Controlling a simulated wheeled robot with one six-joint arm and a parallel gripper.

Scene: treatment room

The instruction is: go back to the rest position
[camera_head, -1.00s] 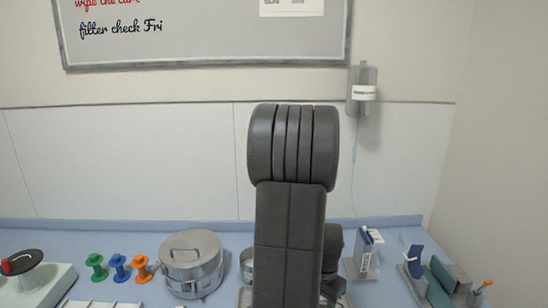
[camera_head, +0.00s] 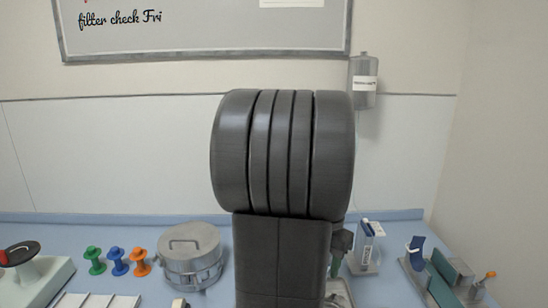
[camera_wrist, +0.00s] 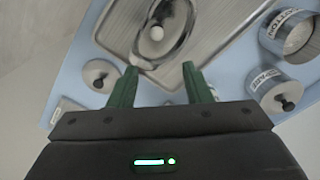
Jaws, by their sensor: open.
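My gripper (camera_wrist: 160,88) shows in the wrist view with its two green fingers apart and nothing between them. It is above the blue counter (camera_wrist: 82,60). Beyond the fingertips is a metal tray (camera_wrist: 118,25) with an oval metal dish in it, and a pale round object (camera_wrist: 157,33) in the dish. In the head view my dark arm stands in the middle and hides part of the counter; the gripper is mostly hidden behind it.
A lidded metal drum (camera_head: 190,258) and green, blue and orange spools (camera_head: 117,262) stand left of my arm. A white box (camera_head: 366,246) and a grey-green device (camera_head: 448,276) stand right. Labelled metal canisters (camera_wrist: 290,35) show in the wrist view.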

